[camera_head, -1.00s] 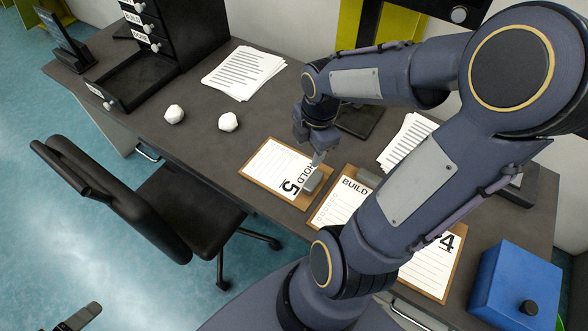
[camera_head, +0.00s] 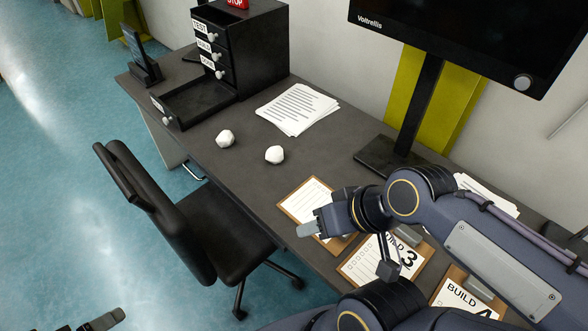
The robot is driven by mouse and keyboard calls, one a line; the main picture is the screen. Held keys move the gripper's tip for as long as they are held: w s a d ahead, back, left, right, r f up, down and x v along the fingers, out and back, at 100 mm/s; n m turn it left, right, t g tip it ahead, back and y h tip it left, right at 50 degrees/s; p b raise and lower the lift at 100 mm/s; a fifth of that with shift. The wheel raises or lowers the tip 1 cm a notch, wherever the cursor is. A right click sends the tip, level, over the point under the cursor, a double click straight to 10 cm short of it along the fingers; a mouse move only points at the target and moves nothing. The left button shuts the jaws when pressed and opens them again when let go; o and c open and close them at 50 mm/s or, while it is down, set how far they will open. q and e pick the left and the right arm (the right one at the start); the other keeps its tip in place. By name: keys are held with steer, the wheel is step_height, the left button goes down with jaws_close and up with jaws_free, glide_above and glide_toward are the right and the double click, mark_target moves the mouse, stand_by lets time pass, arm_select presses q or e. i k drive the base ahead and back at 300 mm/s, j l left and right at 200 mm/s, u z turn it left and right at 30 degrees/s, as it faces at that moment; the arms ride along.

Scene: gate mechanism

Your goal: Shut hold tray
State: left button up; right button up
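A black drawer unit (camera_head: 262,48) stands at the back left of the desk. Its bottom tray (camera_head: 197,100) is pulled out toward the chair side and looks empty; its label is too small to read. The closed drawers above carry labels that seem to read TEST, BUILD and DONE. My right gripper (camera_head: 307,229) points left over a clipboard, well to the right of the open tray; its finger gap does not show clearly. Part of my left gripper (camera_head: 102,320) shows at the bottom left edge, over the floor, far from the tray.
Clipboards (camera_head: 346,245) lie along the front edge. A black chair (camera_head: 205,225) stands before the desk. A monitor (camera_head: 450,38) stands at the back right.

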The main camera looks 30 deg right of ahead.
mark_target(186, 105)
steer(key=k+j, duration=0.1)
steer(key=j, duration=1.05)
steer(key=i+j, duration=0.15)
steer(key=j, duration=0.2)
steer(key=i+j+z, duration=0.1)
steer(key=j, duration=0.2)
steer(key=i+j, duration=0.15)
steer(key=j, duration=0.2)
steer(key=i+j, duration=0.1)
steer(key=j, duration=0.25)
steer(key=i+j+z, duration=0.1)
steer(key=i+j, duration=0.5)
steer(key=i, duration=0.15)
steer(key=i+l, duration=0.1)
steer(key=l, duration=0.25)
steer(key=i+l, duration=0.1)
steer(key=l, duration=0.2)
